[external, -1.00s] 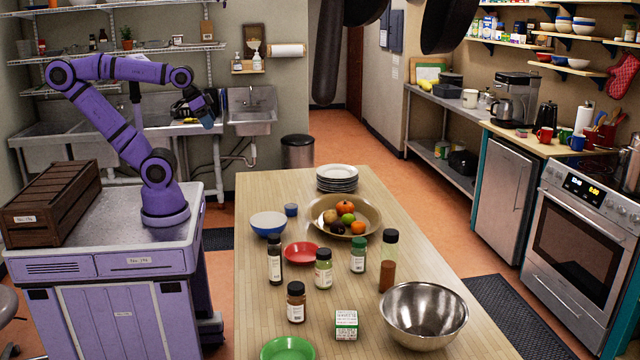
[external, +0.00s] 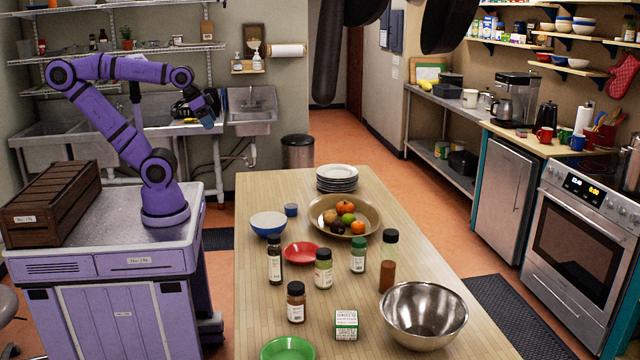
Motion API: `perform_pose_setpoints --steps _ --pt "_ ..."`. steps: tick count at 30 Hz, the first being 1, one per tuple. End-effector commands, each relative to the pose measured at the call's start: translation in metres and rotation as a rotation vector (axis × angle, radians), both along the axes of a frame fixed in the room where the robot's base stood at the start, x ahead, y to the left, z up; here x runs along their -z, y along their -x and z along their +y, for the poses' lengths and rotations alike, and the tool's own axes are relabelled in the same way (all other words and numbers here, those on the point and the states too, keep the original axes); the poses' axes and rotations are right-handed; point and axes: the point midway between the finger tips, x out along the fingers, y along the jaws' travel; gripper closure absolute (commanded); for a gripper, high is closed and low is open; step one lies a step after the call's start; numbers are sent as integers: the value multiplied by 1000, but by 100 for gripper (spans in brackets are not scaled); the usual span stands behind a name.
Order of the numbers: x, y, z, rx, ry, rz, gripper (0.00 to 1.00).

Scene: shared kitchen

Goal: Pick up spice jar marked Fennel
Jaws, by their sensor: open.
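Several spice jars stand upright on the wooden table: a tall dark-capped jar (external: 275,262), a green-labelled jar (external: 323,270), a green-capped jar (external: 358,256), a tall jar with reddish-brown contents (external: 388,272) and a short brown jar (external: 296,304). Their label text is too small to read, so I cannot tell which is Fennel. My gripper (external: 208,118) is raised at the left, in front of the sinks, well apart from the table and jars. It is open, and I see nothing in it.
The table (external: 262,190) also bears a steel bowl (external: 424,316), fruit bowl (external: 318,208), plate stack (external: 337,178), blue-white bowl (external: 268,225), red plate (external: 302,252), green bowl (external: 288,349) and small box (external: 346,325). Dark pans (external: 452,26) hang above. A wooden crate (external: 52,203) sits beside my arm.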

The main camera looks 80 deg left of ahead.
Motion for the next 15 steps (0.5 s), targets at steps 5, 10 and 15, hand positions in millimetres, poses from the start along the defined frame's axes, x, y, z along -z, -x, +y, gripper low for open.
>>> perform_pose_setpoints --steps 5,10,15 --pt "-6 -12 -4 5 8 12 16" --pt "-19 -51 -19 22 30 55 16" --pt "-30 -102 -44 35 54 104 16"
